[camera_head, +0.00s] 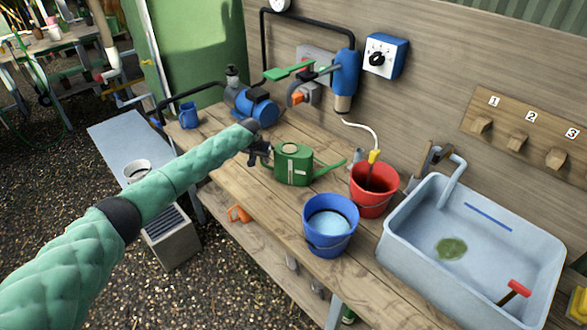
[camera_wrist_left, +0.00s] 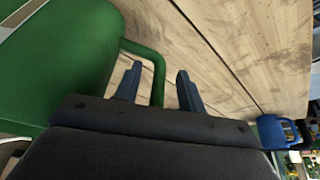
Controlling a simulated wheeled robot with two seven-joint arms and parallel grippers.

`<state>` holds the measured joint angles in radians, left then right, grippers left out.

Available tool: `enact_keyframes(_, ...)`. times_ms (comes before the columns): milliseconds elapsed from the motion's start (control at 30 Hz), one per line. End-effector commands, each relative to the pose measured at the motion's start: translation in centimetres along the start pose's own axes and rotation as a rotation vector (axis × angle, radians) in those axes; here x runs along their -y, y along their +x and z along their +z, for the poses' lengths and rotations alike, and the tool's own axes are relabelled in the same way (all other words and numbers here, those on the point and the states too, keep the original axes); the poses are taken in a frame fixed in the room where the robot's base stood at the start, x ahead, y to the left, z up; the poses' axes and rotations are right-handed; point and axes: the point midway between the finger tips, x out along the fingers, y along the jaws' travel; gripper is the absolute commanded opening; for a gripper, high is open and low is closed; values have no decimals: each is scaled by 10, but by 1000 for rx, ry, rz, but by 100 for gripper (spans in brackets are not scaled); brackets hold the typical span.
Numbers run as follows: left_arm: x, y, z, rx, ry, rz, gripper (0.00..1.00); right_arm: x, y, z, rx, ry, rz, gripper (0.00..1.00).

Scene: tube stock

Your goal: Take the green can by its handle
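The green can (camera_head: 293,163) is a watering can standing upright on the wooden bench, its spout pointing right. My left gripper (camera_head: 261,152) is at its left side in the head view, at the handle. In the left wrist view the can's body (camera_wrist_left: 55,60) fills the left, and its green handle (camera_wrist_left: 150,55) loops out from it. The two dark blue fingers of my left gripper (camera_wrist_left: 160,70) are apart, with the handle running between them and a gap beside it. The lower end of the handle is hidden behind the gripper. My right gripper is not in view.
A blue bucket (camera_head: 329,243) and a red bucket (camera_head: 372,199) stand right of the can, before a grey sink (camera_head: 405,238). A blue pump (camera_head: 256,108) and a blue mug (camera_head: 188,116) are behind my left gripper. Bare bench (camera_head: 230,176) lies in front of the can.

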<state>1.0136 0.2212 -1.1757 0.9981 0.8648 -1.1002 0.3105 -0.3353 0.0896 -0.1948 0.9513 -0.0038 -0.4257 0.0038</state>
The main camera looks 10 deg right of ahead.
Motion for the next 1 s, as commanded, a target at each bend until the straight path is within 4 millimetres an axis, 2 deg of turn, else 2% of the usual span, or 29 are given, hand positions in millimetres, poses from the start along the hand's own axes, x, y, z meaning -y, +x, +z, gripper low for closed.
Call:
enact_keyframes(167, 0, 0, 0, 0, 0, 0, 40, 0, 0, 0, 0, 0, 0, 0)
enact_keyframes(400, 0, 0, 0, 0, 0, 0, 0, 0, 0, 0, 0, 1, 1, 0)
enact_keyframes(1000, 0, 1, 0, 0, -1, 0, 0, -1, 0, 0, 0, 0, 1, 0)
